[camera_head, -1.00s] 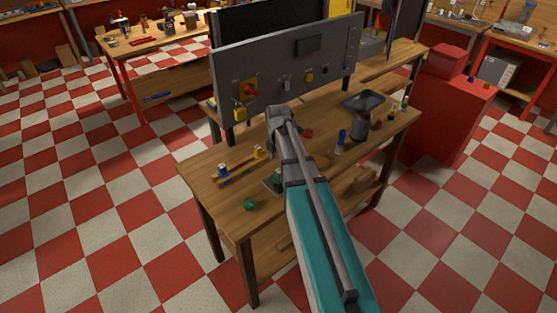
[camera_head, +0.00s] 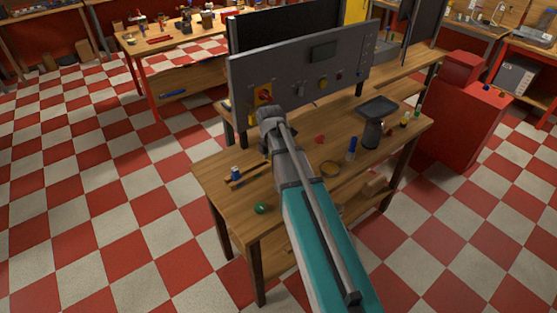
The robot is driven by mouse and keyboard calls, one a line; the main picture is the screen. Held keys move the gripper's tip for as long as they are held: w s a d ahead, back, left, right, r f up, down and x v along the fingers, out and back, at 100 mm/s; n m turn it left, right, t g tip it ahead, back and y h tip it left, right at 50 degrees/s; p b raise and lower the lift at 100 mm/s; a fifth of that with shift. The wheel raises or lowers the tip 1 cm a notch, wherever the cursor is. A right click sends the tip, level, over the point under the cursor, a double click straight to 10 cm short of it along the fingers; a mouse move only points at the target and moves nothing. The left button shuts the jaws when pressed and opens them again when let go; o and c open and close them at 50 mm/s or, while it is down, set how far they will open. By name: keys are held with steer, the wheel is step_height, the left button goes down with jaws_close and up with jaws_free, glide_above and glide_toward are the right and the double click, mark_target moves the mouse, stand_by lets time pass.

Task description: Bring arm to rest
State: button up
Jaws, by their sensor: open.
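My arm (camera_head: 315,215) reaches from the bottom edge up over the wooden workbench (camera_head: 222,178). Its far joint (camera_head: 270,117) shows in front of the grey control panel (camera_head: 300,78), near the red knob on its yellow plate (camera_head: 264,93). My gripper cannot be made out; the arm seems to hide it. I see nothing held.
On the bench are a green ball (camera_head: 262,208), a small blue-topped item (camera_head: 235,173), a blue-handled tool (camera_head: 352,148), a ring (camera_head: 330,168), a red piece (camera_head: 320,139) and a dark hopper (camera_head: 377,107). A red cabinet (camera_head: 455,130) stands right. Checkered floor is clear at left.

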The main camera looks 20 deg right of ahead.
steer(key=shift+a+r, duration=0.1)
steer(key=shift+a, duration=0.2)
stand_by(0.4)
steer(key=s+a+m, duration=0.2)
steer(key=s+m, duration=0.5)
steer(key=m, duration=0.3)
steer(key=s+a+m, duration=0.2)
steer(key=s+m, duration=0.6)
steer(key=m, duration=0.3)
steer(key=shift+s+a+f+m+b, duration=0.25)
steer(key=shift+a+f+m+b, duration=0.05)
steer(key=shift+a+f+b, duration=0.1)
